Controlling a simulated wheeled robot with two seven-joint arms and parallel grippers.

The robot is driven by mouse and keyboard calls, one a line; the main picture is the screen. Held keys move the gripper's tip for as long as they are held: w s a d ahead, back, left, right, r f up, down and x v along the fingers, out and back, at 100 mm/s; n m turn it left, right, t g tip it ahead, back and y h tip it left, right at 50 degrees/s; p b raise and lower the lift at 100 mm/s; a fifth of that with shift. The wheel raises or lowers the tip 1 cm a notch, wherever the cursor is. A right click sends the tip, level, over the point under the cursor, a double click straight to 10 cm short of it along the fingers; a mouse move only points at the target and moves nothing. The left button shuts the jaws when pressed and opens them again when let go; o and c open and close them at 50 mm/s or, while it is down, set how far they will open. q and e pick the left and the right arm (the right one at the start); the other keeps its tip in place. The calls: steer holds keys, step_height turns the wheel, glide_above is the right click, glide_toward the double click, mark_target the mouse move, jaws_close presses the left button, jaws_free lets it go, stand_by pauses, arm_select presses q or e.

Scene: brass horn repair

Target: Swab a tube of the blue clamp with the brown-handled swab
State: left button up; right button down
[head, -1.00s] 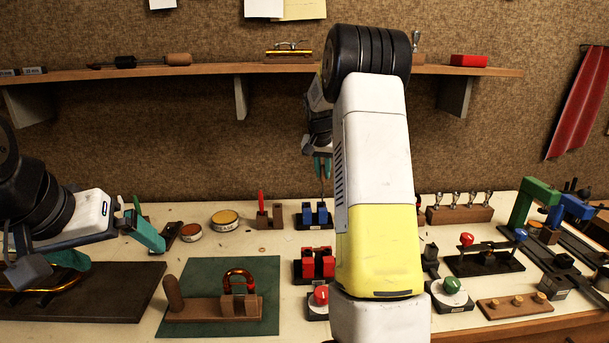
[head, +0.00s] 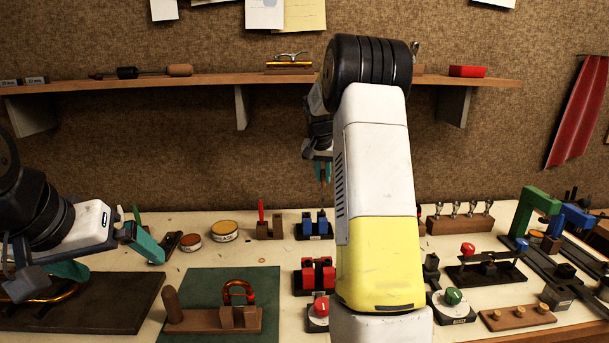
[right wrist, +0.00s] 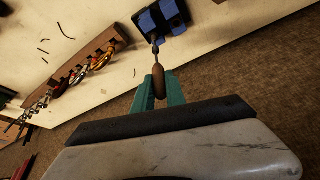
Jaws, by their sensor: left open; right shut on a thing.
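The blue clamp (head: 313,226) stands on the bench beneath my right gripper (head: 322,178), and it shows at the top of the right wrist view (right wrist: 161,18). My right gripper, with teal fingers in the right wrist view (right wrist: 159,88), is shut on the brown-handled swab (right wrist: 159,80). The swab's thin shaft points down at the clamp; its tip is close to the clamp, and I cannot tell whether it touches or enters a tube. My right forearm covers the area just right of the clamp in the head view. My left gripper (head: 118,262) is open and empty at the left.
A red clamp (head: 318,274) stands in front of the blue one. A wooden block with a red upright piece (head: 265,222) is to its left. Round tins (head: 224,231) lie further left. A green mat (head: 258,275) holds a wooden stand. A shelf (head: 215,80) runs along the wall.

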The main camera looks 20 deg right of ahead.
steer(key=shift+f, duration=1.8)
steer(key=shift+r, duration=0.15)
steer(key=shift+r, duration=1.9)
steer(key=shift+r, duration=2.25)
